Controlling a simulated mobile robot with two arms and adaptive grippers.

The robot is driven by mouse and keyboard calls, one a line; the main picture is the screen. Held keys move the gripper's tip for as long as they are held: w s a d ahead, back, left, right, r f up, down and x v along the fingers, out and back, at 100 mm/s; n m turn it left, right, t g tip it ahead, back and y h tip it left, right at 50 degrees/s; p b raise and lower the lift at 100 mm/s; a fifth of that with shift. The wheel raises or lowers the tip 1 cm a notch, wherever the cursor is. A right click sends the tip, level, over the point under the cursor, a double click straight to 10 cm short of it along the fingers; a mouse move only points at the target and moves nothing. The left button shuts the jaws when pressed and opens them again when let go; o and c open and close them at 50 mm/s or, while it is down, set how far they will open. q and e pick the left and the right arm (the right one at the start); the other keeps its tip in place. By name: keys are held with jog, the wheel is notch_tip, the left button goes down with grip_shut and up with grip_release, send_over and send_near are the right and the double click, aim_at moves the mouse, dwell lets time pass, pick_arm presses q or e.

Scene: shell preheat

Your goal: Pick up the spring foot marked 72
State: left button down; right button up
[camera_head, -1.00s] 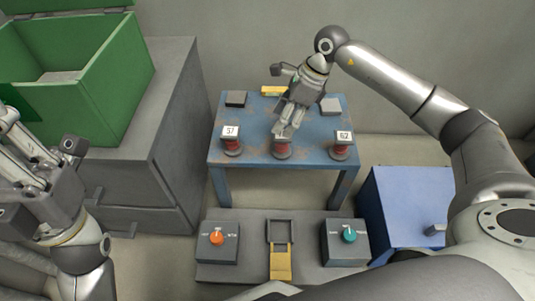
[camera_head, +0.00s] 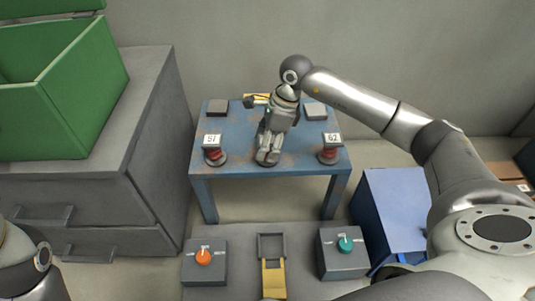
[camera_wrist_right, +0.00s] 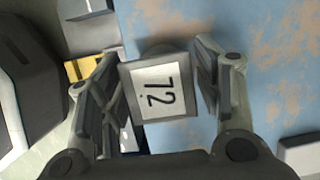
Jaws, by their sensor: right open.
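The spring foot marked 72 (camera_wrist_right: 158,90) shows in the right wrist view, its grey-framed white plate between the two fingers. My right gripper (camera_head: 267,156) is open and stands over the middle of the blue table (camera_head: 225,175). In the right wrist view, the right gripper's fingers (camera_wrist_right: 160,95) are on both sides of the plate; I cannot tell if they touch it. In the head view this foot is hidden behind the gripper. My left gripper is out of view; only part of that arm shows at the lower left.
Red spring feet with number plates stand at left (camera_head: 214,153) and right (camera_head: 330,151), the right one marked 62. Dark blocks (camera_head: 217,108) and a yellow item (camera_head: 256,99) lie at the back. In front are an orange-knob box (camera_head: 205,270) and a teal-knob box (camera_head: 342,260).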

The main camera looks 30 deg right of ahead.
jog(key=shift+b+x, duration=0.55)
jog(key=shift+x, duration=0.8)
jog(key=c, duration=1.1)
jog(key=shift+r, duration=0.1)
jog(key=shift+c, duration=0.7)
jog(key=shift+r, duration=0.2)
